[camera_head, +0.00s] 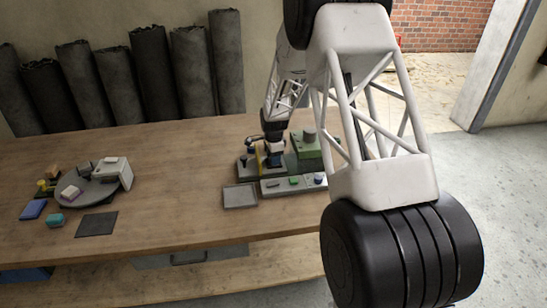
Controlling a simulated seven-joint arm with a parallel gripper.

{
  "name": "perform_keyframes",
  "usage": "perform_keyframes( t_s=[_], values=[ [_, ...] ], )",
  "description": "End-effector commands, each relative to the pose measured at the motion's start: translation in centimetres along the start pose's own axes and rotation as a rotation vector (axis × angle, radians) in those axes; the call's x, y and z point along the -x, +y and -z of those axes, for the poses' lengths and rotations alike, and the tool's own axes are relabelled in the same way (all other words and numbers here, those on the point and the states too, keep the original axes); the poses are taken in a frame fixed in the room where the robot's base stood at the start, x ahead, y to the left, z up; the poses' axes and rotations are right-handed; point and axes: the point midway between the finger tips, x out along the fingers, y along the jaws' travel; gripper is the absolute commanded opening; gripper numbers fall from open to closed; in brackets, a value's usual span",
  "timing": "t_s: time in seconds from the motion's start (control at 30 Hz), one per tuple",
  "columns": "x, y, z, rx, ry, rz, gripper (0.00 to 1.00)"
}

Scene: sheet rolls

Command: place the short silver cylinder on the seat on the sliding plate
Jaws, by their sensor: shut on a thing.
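My gripper (273,160) points down over the left part of the small machine on the table. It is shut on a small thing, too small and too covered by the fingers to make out. I cannot pick out the short silver cylinder for certain. The machine has a dark grey base (246,171) at the left, beneath and around my gripper, and a green block (305,152) with a grey round top (309,135) at the right. The sliding plate and its seat cannot be told apart from the base at this size.
A light grey panel with small coloured parts (291,187) lies in front of the machine, beside a flat grey tray (240,196). A round grey turntable (90,190), small blocks and a dark mat (96,224) are at the left. Dark rolls (150,75) stand behind. The table's middle (175,180) is clear.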

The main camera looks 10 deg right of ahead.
Motion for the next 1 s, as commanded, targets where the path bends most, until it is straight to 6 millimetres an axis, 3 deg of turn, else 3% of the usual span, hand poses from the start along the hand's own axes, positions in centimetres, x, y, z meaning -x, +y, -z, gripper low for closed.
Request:
perform_keyframes(
  t_s=[0.17,0.2,0.33,0.73,1.0],
  values=[
    [-0.3,0.0,0.0,0.000,0.000,0.000,0.14],
    [-0.3,0.0,0.0,0.000,0.000,0.000,0.46],
    [-0.2,0.0,0.0,0.000,0.000,0.000,0.66],
    [0.0,0.0,0.0,0.000,0.000,0.000,0.67],
    [2.1,0.0,0.0,0.000,0.000,0.001,0.67]
  ],
)
